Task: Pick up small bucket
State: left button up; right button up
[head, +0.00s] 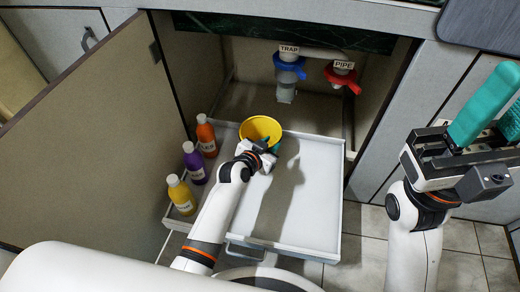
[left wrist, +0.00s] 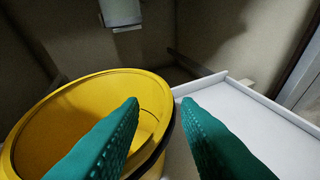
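The small yellow bucket (head: 258,126) stands upright at the back of the white pull-out tray (head: 312,205) in the cabinet. My left gripper (head: 272,144) is at the bucket's near right side. In the left wrist view, the two teal fingers (left wrist: 161,102) are apart. The bucket's right wall (left wrist: 160,120) shows between them, with the left finger over the bucket's opening and the right finger outside. Contact cannot be told. My right gripper (head: 498,112) is raised at the right edge of the head view, its teal fingers apart and partly cut off.
A blue-collared trap (head: 288,72) and a red-handled pipe (head: 342,75) hang above the tray. The open cabinet door (head: 100,130) is at left. The tray's right half is clear.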

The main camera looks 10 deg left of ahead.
pick_arm(q)
jog(key=shift+b+x, duration=0.3)
jog(key=shift+x, duration=0.75)
jog(key=shift+s, duration=0.1)
grip_shut()
